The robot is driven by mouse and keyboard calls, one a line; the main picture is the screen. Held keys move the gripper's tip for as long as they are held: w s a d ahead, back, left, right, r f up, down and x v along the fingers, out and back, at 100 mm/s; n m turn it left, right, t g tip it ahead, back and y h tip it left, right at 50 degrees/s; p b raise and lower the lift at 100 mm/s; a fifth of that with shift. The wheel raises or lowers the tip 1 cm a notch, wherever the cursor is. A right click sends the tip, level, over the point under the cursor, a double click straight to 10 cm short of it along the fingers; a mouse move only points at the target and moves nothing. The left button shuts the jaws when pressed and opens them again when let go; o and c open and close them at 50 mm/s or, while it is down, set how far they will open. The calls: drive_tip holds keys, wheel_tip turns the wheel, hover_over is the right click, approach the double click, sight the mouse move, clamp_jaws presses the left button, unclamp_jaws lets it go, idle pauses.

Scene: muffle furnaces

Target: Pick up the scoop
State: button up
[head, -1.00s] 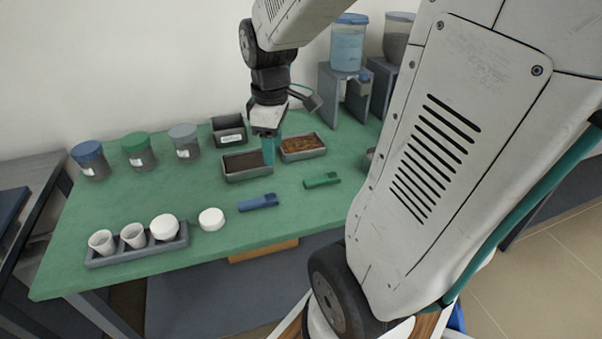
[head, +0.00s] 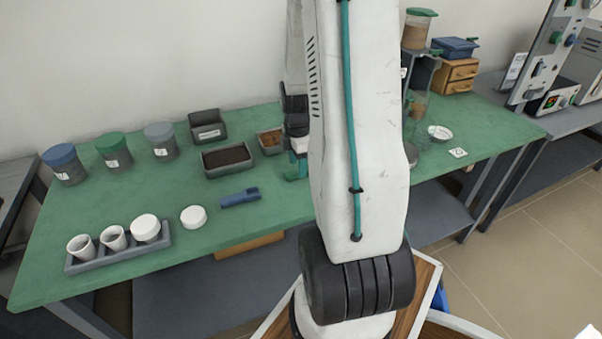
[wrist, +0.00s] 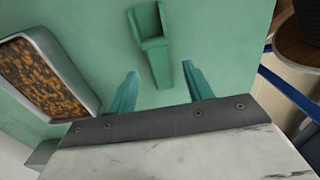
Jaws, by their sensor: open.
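A green scoop (wrist: 152,45) lies on the green bench top in the wrist view. It shows between and just beyond my two teal fingers, apart from them in the picture. My gripper (wrist: 160,75) is open and empty; its height above the scoop is hard to judge. In the head view my gripper (head: 296,166) is partly hidden by my arm, and the green scoop is hidden there. A blue scoop (head: 240,197) lies on the bench to the left of my gripper.
A tray of orange-brown grains (wrist: 45,75) is left of the fingers; it shows in the head view too. A dark-filled tray (head: 228,160), a black bin (head: 207,127), lidded jars (head: 113,151) and a rack of white crucibles (head: 118,248) stand left. A white dish (head: 439,133) is right.

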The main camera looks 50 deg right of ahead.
wheel_tip(320, 180, down, 2)
drive_tip(key=shift+f, duration=0.2)
drive_tip(key=c, duration=1.1)
drive_tip(key=shift+r, duration=0.2)
